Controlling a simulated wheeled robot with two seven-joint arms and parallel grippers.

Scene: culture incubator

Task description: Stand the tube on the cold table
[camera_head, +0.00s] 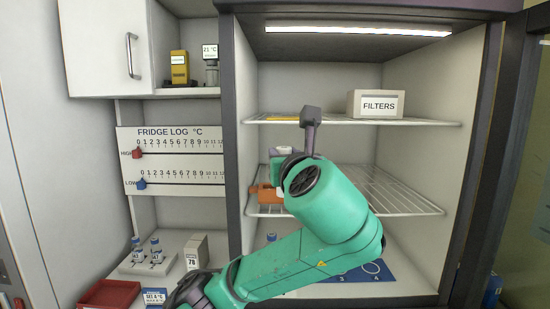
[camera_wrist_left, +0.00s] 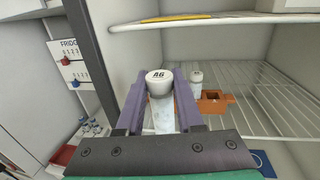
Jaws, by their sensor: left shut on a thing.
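In the left wrist view, a clear tube (camera_wrist_left: 163,115) with a white cap marked A6 stands between the purple fingers of my left gripper (camera_wrist_left: 160,92), which is shut on it. In the head view my left gripper (camera_head: 297,153) is inside the open cabinet, around the height of the middle wire shelf; my arm hides much of it. A second white-capped tube (camera_wrist_left: 196,77) stands by an orange rack (camera_wrist_left: 213,103) on that shelf. The rack also shows in the head view (camera_head: 264,194). I cannot tell which surface is the cold table. My right gripper is not in view.
A FILTERS box (camera_head: 378,104) sits on the upper wire shelf (camera_head: 430,123). A blue mat (camera_head: 389,281) with numbered circles lies on the cabinet floor. Left of the cabinet wall are a red tray (camera_head: 108,294), several small vials (camera_head: 156,255) and a FRIDGE LOG board (camera_head: 170,160).

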